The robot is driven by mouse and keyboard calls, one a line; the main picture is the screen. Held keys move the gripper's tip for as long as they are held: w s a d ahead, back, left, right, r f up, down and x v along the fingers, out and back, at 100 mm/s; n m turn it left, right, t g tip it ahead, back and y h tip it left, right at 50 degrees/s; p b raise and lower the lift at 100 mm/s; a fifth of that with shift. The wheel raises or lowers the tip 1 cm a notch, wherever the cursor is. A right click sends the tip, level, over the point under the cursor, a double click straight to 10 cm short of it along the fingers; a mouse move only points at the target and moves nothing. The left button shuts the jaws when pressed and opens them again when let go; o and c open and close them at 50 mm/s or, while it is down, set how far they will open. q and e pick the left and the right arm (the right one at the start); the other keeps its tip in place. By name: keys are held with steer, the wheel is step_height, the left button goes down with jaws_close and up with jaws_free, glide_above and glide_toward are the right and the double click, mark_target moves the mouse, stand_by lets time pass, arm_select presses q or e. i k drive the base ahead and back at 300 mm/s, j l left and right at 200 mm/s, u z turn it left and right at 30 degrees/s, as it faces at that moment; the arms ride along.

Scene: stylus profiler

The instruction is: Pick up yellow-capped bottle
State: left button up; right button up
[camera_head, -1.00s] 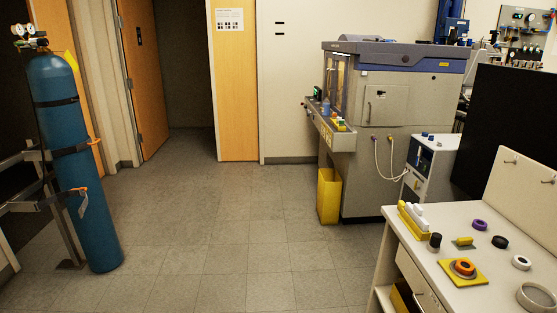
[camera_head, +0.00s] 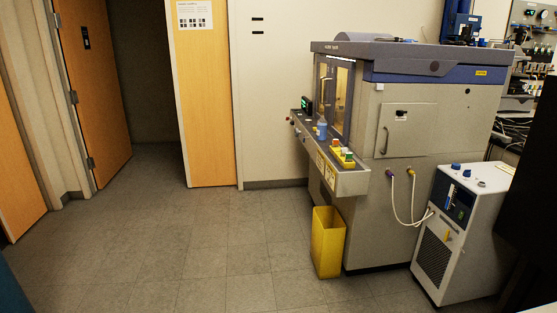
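I cannot make out a bottle that is clearly yellow-capped. A small blue bottle (camera_head: 321,129) stands upright on the front ledge (camera_head: 351,184) of the large grey machine; its cap colour is too small to tell. Neither of my grippers is in view.
The grey machine (camera_head: 410,190) stands against the wall, with a yellow bin (camera_head: 327,242) on the floor below its ledge. A white chiller-like unit (camera_head: 455,235) stands to its right. The floor (camera_head: 200,245) at left and centre is clear.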

mark_target(322, 124)
steer(key=i+z, duration=0.2)
steer(key=i, duration=0.3)
steer(key=i+z, duration=0.2)
steer(key=i, duration=0.3)
steer(key=i+j+z, duration=0.2)
steer(key=i, duration=0.3)
steer(key=i+j+z, duration=0.15)
steer(key=i, duration=0.35)
